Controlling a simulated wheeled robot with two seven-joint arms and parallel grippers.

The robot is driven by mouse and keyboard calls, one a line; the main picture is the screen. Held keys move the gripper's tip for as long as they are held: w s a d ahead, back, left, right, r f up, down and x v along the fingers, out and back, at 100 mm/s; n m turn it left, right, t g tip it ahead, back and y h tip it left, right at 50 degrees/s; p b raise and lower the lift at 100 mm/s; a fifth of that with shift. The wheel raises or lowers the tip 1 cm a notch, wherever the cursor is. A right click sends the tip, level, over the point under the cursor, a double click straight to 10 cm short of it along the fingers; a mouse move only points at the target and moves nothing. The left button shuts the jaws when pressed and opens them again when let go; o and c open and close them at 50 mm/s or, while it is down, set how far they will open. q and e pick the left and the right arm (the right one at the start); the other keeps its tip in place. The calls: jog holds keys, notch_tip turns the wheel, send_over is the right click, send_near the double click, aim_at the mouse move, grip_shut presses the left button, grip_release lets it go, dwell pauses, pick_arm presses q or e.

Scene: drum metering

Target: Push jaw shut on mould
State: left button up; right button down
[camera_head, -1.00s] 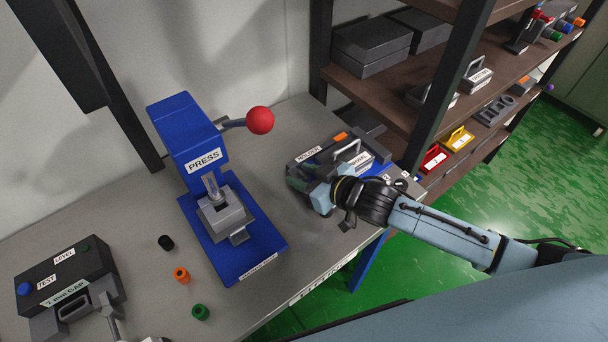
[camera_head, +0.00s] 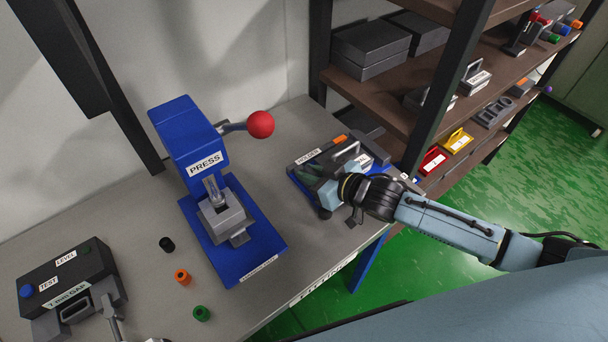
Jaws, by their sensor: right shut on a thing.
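The moulder (camera_head: 307,157) is a dark grey unit on a blue base at the right end of the bench, with a white label partly covered by my arm. A grey handle-like bar (camera_head: 346,151) and an orange patch (camera_head: 340,139) show on its top. My right gripper (camera_head: 328,195) is at the front left of the moulder, low against it, and is shut on a part there. The fingertips and the held part are mostly hidden by the gripper body, so I cannot tell how far the jaw is from the mould.
A blue press (camera_head: 188,135) with a red-knobbed lever (camera_head: 260,124) stands left of the moulder. A test box (camera_head: 66,274) is at left. Shelving (camera_head: 375,95) rises close behind the moulder.

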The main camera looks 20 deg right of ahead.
jog(key=shift+w+d, duration=0.25)
jog(key=shift+d, duration=0.5)
jog(key=shift+a, duration=0.1)
jog(key=c, duration=1.4)
grip_release()
jog(key=shift+s+r, duration=0.1)
jog(key=shift+p+v, duration=5.2)
jog(key=shift+v, duration=1.4)
